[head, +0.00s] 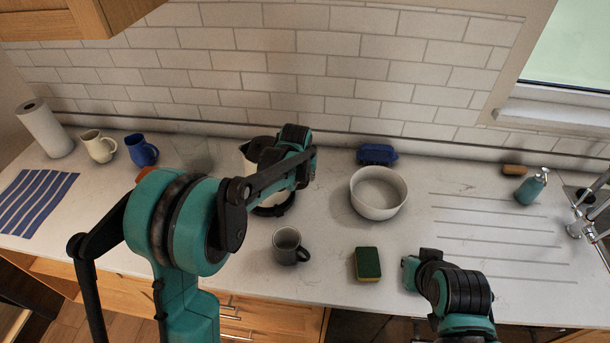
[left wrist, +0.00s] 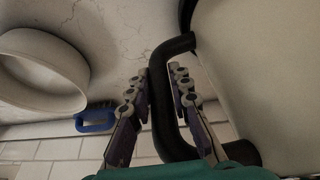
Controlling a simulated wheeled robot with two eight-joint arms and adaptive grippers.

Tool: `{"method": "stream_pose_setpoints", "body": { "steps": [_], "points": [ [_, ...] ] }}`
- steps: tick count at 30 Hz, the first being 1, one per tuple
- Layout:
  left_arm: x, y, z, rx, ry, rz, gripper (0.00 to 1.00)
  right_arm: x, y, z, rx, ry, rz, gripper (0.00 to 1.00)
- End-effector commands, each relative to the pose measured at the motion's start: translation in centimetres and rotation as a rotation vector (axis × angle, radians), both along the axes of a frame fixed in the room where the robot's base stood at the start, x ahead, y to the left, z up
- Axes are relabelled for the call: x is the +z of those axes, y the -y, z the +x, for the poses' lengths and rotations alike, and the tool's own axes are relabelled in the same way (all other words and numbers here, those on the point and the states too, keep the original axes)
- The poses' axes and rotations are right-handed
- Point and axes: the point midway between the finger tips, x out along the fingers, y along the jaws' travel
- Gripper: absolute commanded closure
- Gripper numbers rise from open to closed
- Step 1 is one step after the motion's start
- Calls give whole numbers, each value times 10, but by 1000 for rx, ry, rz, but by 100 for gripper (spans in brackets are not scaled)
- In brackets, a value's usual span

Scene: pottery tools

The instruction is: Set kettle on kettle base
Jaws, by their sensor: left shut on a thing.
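The cream-white kettle (head: 246,160) with a black handle is at the back of the counter in the head view, mostly behind my left arm. My left gripper is shut on the black handle (left wrist: 160,100), with its fingers (left wrist: 158,98) on either side; the kettle's pale body (left wrist: 265,65) fills the right of the left wrist view. The black kettle base (head: 273,211) shows just below the kettle and arm in the head view. Whether the kettle touches the base is hidden. My right arm is at the lower right; its gripper fingers do not show.
A white bowl (head: 378,194) and a blue object (head: 377,154) stand right of the kettle. A grey mug (head: 288,246) and a green-yellow sponge (head: 367,264) are in front. White (head: 98,146) and blue (head: 141,150) mugs are at left. The ribbed drainer on the right is clear.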

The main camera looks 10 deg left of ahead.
Motion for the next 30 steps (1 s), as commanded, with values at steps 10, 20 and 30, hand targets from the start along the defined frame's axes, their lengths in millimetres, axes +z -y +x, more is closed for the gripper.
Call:
{"method": "stream_pose_setpoints", "body": {
  "steps": [10, 20, 30],
  "points": [
    [-5, 0, 0, -1, 2, 2, 76, -4, 0, 0, 0, 0, 0, 100],
    [-4, 0, 0, 0, -1, -1, 72, -3, 0, 0, 0, 0, 0, 100],
    [22, -1, -10, 0, 0, 0, 72, 15, 0, 0, 0, 0, 0, 100]
  ]
}}
